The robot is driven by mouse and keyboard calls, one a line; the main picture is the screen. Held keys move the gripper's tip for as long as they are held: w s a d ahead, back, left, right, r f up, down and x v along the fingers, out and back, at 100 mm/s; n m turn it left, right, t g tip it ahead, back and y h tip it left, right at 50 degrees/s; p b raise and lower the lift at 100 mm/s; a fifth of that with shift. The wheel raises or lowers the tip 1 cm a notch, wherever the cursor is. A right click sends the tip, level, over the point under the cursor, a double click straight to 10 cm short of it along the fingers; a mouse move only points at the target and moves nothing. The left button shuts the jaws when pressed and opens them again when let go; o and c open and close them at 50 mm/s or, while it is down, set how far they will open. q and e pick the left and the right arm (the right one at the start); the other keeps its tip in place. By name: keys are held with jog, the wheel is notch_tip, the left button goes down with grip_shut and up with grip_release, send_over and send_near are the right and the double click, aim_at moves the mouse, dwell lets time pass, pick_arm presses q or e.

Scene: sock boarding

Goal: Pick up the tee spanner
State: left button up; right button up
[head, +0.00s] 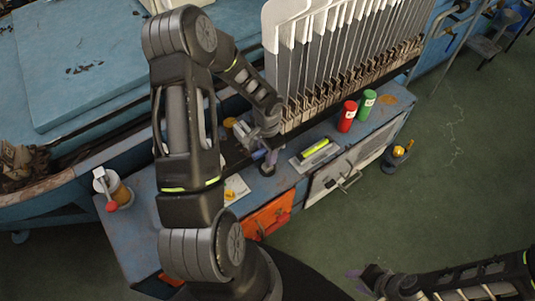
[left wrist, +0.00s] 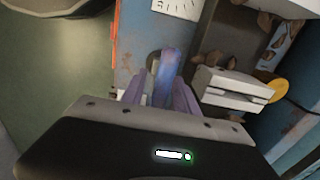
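A blue-grey upright piece (left wrist: 165,78), which looks like the tee spanner's handle, stands on the blue bench top with a dark round base behind it. In the head view its spot (head: 268,166) is partly covered by my gripper, and its full shape is hidden. My left gripper (head: 264,156) is low over it. In the left wrist view the purple fingers (left wrist: 160,92) stand on either side of the piece, with a small gap showing. My right gripper (head: 358,281) is empty over the floor at the lower right, its purple fingertips apart.
A row of white boards (head: 340,45) in a rack stands behind the bench. A red bottle (head: 347,117), a green bottle (head: 367,104) and a tray with a yellow-green marker (head: 315,150) are to the right. A pot with a red knob (head: 113,192) stands left.

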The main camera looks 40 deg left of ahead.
pick_arm(q)
grip_shut()
dwell(1.2)
